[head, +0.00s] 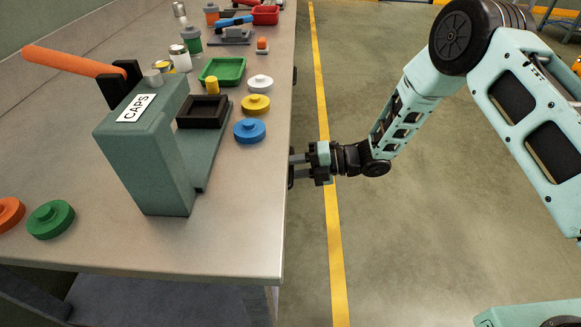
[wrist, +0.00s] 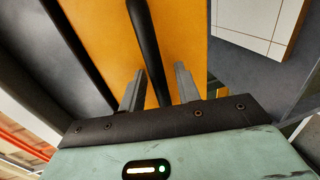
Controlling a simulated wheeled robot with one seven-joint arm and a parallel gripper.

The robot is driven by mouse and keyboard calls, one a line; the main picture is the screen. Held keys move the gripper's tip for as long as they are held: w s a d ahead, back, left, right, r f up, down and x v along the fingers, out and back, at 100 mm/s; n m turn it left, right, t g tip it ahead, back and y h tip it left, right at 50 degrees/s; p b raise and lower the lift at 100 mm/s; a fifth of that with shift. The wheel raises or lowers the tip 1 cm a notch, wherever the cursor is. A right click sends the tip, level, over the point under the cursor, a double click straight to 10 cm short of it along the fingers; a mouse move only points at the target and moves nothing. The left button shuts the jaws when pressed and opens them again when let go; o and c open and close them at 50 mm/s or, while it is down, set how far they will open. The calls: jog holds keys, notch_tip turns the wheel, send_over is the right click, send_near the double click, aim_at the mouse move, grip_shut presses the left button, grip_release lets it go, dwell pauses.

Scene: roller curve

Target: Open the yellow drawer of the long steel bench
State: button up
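The long steel bench (head: 240,225) fills the left of the head view. Its drawer fronts are hidden there below the top's edge. In the wrist view the yellow drawer (wrist: 190,30) shows as an orange-yellow front with a black bar handle (wrist: 147,40). My gripper (wrist: 160,78) is at this front, its two grey fingers on either side of the handle. Yellow shows between the handle and the right finger, so the fingers look open around the bar; contact on the left side is unclear. In the head view my gripper (head: 298,167) is beside the bench's right edge.
On the bench stand a green press marked CAPS (head: 148,150) with an orange lever, a blue cap (head: 250,130), a yellow cap (head: 256,104), a green tray (head: 222,70) and a red tray (head: 265,15). A yellow floor line (head: 335,240) runs alongside; the floor to its right is clear.

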grip_shut()
jog(key=shift+d, duration=0.15)
jog(key=f+b+v, duration=0.1)
jog(key=f+v, duration=0.2)
jog(key=v, duration=1.1)
jog(key=d+f+b+v, duration=0.1)
jog(key=f+b+v, duration=0.1)
jog(key=v, duration=1.1)
jog(key=shift+d+f, duration=0.35)
jog(key=shift+d, duration=0.15)
grip_release()
jog(key=b+v, duration=0.1)
jog(key=v, duration=1.6)
jog(key=shift+d, duration=0.2)
